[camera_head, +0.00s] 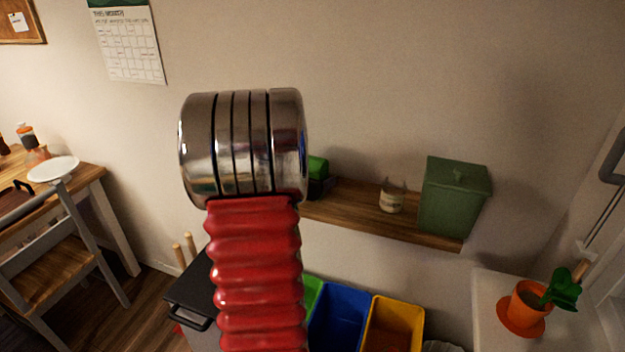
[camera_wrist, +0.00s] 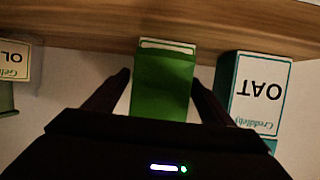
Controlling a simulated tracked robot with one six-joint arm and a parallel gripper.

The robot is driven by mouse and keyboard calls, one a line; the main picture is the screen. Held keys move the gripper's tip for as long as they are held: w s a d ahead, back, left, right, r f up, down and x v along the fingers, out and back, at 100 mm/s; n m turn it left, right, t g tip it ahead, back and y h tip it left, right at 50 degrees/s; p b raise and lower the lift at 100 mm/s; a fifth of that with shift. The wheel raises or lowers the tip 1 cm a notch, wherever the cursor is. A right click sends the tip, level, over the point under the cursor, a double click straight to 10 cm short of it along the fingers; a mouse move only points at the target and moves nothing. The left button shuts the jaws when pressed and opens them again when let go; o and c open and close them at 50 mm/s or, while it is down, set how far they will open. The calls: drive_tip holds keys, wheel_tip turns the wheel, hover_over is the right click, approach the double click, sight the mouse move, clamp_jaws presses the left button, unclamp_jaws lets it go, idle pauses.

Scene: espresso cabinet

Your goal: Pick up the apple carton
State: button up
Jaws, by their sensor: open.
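In the wrist view a plain green carton (camera_wrist: 163,85) with a pale top edge stands between the two fingers of my gripper (camera_wrist: 160,78). The fingers are apart, one on each side of it, and it shows no readable label from here. I cannot tell whether either finger touches it. To its right is a teal and white carton (camera_wrist: 257,95) whose lettering reads OAT upside down. At the left edge is part of another carton (camera_wrist: 15,65) with cut-off lettering. In the head view my gripper is not visible.
In the head view a wooden shelf (camera_head: 352,208) on the wall holds a green lidded bin (camera_head: 453,200) and a small pale pot (camera_head: 391,198). Below are a blue bin (camera_head: 340,318) and a yellow bin (camera_head: 393,325). An orange flowerpot (camera_head: 527,303) stands at right.

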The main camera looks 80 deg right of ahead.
sight(314, 158)
drive_tip(key=shift+c, duration=0.7)
drive_tip(key=c, duration=1)
drive_tip(key=shift+c, duration=0.2)
wheel_tip(314, 158, up, 10)
idle(0.3)
